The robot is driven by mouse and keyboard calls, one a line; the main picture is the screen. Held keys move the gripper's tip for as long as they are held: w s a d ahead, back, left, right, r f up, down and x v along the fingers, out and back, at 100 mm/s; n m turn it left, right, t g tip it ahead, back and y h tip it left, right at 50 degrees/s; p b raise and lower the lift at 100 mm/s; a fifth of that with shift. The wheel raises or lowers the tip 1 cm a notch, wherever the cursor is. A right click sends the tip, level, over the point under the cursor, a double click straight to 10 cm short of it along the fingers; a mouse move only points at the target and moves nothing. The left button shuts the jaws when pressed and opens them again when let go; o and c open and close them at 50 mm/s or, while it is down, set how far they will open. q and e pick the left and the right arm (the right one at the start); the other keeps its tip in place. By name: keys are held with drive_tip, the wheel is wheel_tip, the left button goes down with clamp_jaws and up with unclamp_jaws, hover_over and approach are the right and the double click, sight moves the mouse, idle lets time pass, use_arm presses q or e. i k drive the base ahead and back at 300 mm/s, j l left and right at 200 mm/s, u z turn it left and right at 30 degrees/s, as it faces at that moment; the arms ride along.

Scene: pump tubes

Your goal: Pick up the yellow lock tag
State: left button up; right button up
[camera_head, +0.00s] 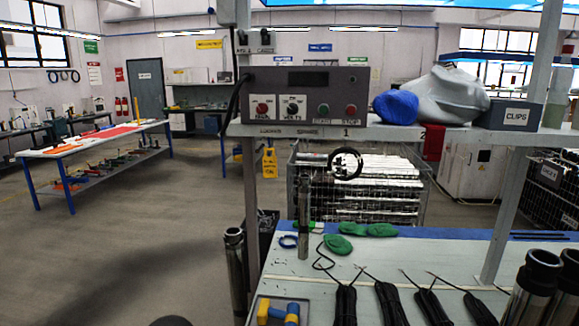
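A small yellow piece (263,311) shows at the bottom edge, in a shallow tray (252,310) at the bench's near left corner. It is partly cut off by the picture edge, and I cannot tell whether it is the yellow lock tag. A blue piece with a yellow end (292,313) is right beside it. No other small yellow tag can be made out on the bench. Neither my left nor my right gripper can be made out in this view.
The bench (330,290) carries green gloves (338,244), bundled black cables (388,303) and an upright metal tube (303,225). Metal tubes (235,270) stand left of the bench, others (535,285) at right. A control box (307,95) sits on the shelf above. Open floor lies left.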

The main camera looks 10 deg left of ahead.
sight(270, 163)
drive_tip(key=i+j+z, duration=0.1)
drive_tip(key=z, duration=0.4)
drive_tip(key=j+z, duration=0.55)
drive_tip(key=z, duration=0.4)
drive_tip(key=j+z, duration=0.25)
drive_tip(key=z, duration=0.25)
drive_tip(key=k, duration=0.05)
